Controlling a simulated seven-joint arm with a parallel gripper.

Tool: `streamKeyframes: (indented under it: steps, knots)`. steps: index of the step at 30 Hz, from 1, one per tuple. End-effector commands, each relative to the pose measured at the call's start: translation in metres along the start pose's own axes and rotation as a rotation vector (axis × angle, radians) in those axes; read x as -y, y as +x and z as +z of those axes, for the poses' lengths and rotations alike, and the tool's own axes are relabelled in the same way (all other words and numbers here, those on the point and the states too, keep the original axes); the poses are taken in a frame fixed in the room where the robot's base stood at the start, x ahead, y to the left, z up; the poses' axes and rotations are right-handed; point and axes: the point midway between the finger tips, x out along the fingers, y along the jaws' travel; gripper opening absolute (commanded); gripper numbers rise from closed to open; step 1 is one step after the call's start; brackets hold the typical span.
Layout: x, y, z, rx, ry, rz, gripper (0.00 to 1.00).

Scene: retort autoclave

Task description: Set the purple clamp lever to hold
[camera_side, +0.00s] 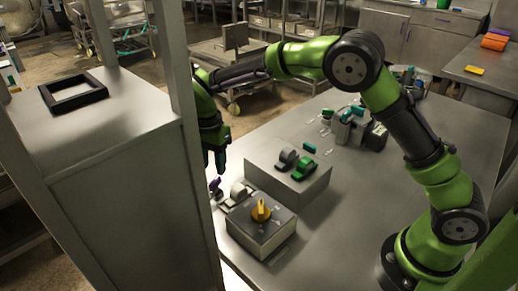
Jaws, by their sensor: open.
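The purple clamp lever (215,184) is small in the side view, at the left edge of the table beside a tall metal cabinet. Only a little of it shows, and its setting cannot be read from here. My gripper (217,162) points down above the lever, apart from it, with its jaws open and nothing seen between them. The cabinet's upright post stands close to both and may hide part of the lever's mount.
A grey box with a yellow knob (261,209) stands just right of the lever, beside a pale rounded part (238,191). Behind it is a box (290,182) with a grey and a green lever. The tall cabinet (115,170) closes off the left. The table's right middle is clear.

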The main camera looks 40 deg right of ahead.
Motion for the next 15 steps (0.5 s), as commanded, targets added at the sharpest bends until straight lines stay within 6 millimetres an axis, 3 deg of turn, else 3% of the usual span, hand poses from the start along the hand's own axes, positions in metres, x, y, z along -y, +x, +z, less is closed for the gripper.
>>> streamKeyframes:
  steps: [6,15]
  knots:
    - [0.000,0.039,0.000,0.001,0.000,0.003,0.41]
    - [0.000,0.055,0.000,0.000,0.000,0.000,0.41]
